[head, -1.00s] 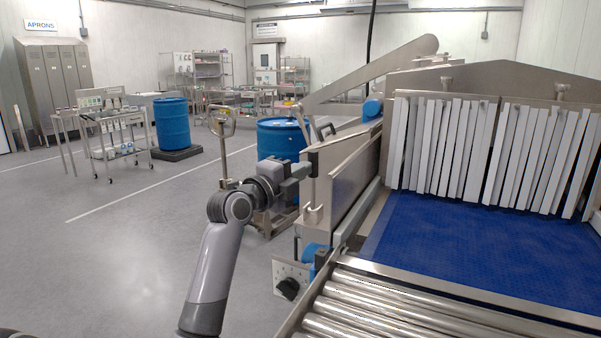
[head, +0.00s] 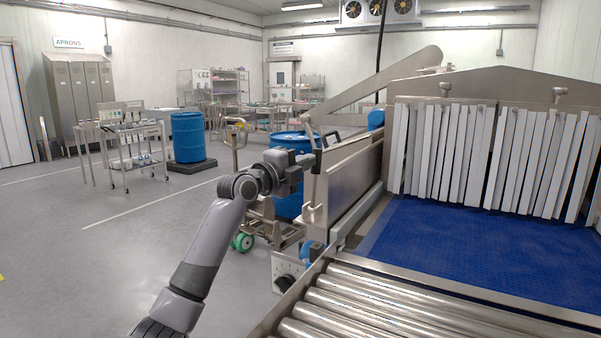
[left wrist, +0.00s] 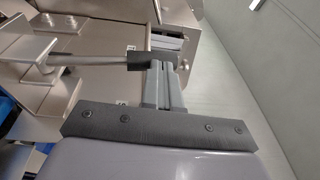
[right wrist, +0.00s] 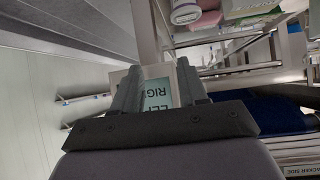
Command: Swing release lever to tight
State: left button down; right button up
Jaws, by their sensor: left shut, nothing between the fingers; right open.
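The release lever is a thin metal rod with a dark grip (head: 316,160), on the near left end of the steel conveyor side (head: 345,175). In the left wrist view the rod runs in from the left to the dark grip (left wrist: 95,62). My left gripper (head: 305,164) is at the grip. Its fingers (left wrist: 166,75) are shut with nothing between them, beside the grip's end; whether they touch it I cannot tell.
The roller conveyor (head: 370,310) and blue belt (head: 480,240) lie to the right, below white strip curtains (head: 490,155). A blue barrel (head: 288,145) stands behind my left gripper. A trolley (head: 130,150) stands farther left. The floor at left is open.

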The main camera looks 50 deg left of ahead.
pick_arm(q)
jog(key=w, duration=0.1)
jog(key=w+a, duration=0.1)
jog(key=w, duration=0.1)
jog(key=shift+w+a+r, duration=0.15)
jog(key=shift+w+a, duration=0.05)
jog(key=shift+w, duration=0.1)
jog(key=shift+w+a+f, duration=0.15)
jog(key=shift+w, duration=0.4)
jog(key=shift+w+a+f, duration=0.15)
jog(key=shift+w+f, duration=0.05)
jog(key=shift+w, duration=0.3)
jog(key=shift+w+a+f, duration=0.15)
jog(key=shift+w, duration=0.4)
